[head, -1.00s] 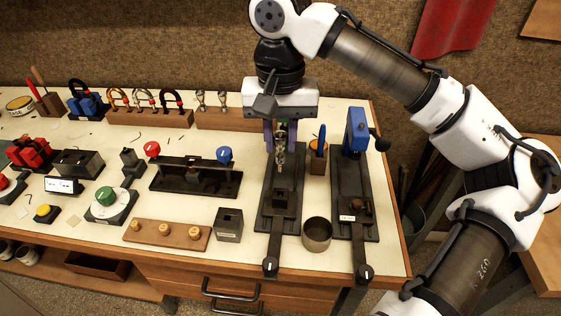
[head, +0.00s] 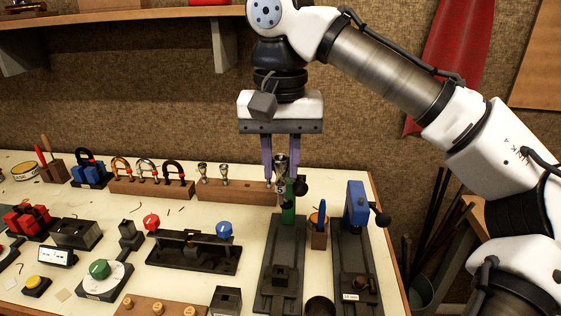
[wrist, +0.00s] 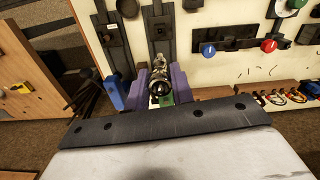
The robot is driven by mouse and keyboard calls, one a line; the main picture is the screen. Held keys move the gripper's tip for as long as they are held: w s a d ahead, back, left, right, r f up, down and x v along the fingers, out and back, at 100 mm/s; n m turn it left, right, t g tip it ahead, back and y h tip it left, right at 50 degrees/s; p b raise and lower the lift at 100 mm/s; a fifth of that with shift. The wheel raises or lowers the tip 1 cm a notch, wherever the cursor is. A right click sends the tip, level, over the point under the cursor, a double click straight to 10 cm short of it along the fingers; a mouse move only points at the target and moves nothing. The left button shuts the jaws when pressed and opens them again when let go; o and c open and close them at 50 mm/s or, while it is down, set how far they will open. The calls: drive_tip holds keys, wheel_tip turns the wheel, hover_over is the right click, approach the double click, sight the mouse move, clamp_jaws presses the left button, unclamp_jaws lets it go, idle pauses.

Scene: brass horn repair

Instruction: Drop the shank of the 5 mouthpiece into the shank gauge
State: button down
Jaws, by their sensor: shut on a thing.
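My gripper (head: 281,174) has purple fingers shut on a silver mouthpiece (head: 281,161), held upright with its wide cup up, high over the back of the bench. In the wrist view the mouthpiece (wrist: 161,89) sits between the fingers, its round cup towards the camera. I cannot tell for sure which fixture is the shank gauge; a small dark block with a square top (head: 227,300) stands at the front, partly cut off.
A wooden rack (head: 240,190) with two mouthpieces stands left of the gripper. A blue-post fixture (head: 356,207) and a small wooden holder (head: 319,236) stand to the right. A dark fixture with red and blue knobs (head: 192,251) lies left. A cup (head: 320,306) is at the front edge.

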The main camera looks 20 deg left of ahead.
drive_tip(key=shift+r, duration=0.1)
drive_tip(key=shift+r+p, duration=2.15)
drive_tip(key=shift+p, duration=0.55)
drive_tip(key=shift+f, duration=0.1)
